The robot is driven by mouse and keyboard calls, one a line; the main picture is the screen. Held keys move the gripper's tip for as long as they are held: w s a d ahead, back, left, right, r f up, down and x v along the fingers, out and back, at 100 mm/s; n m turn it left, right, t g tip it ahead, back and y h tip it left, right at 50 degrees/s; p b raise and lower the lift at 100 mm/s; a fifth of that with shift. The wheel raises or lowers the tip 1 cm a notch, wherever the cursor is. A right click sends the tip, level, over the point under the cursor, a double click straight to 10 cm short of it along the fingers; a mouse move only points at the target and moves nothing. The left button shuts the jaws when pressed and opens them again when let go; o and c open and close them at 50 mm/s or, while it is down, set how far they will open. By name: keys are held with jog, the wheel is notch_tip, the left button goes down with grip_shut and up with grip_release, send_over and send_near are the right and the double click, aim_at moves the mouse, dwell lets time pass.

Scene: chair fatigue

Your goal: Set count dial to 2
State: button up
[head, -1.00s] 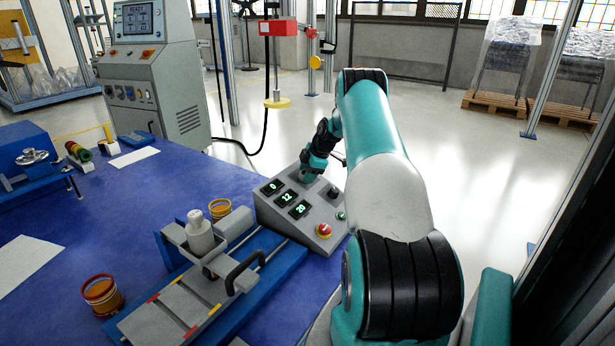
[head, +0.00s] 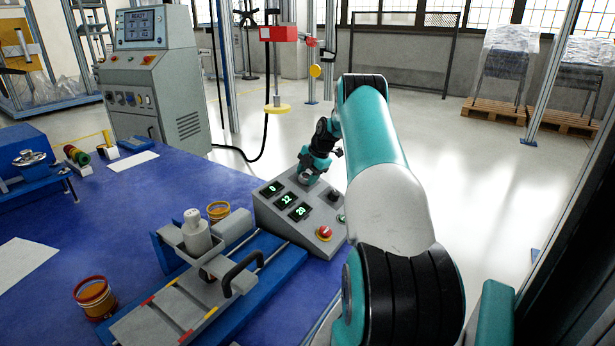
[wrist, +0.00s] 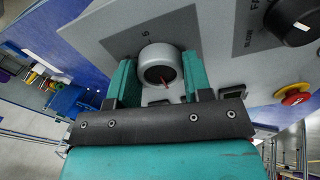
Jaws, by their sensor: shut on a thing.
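The grey control box (head: 282,222) stands at the table's right edge with three green displays, which seem to read 0, 12 and 20. In the wrist view, a round grey dial (wrist: 160,65) with a short red mark sits on its panel, beside a dark label plate with one unclear character. My gripper (wrist: 157,75) has one teal finger on each side of this dial and is shut on it. In the head view my gripper (head: 310,177) is at the far end of the box, and it hides the dial there.
A black knob (wrist: 291,22) with a partly cut-off speed label and a red button (wrist: 294,94) on a yellow base are also on the panel. A blue-railed fixture (head: 222,275) with a grey sled, a white weight and a black handle lies left of the box.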

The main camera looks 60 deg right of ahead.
jog(key=shift+a, duration=0.1)
jog(key=o, duration=0.9)
jog(key=p+v, duration=0.3)
jog(key=v, duration=1.4)
jog(key=shift+r+p, duration=0.2)
jog(key=shift+p, duration=0.1)
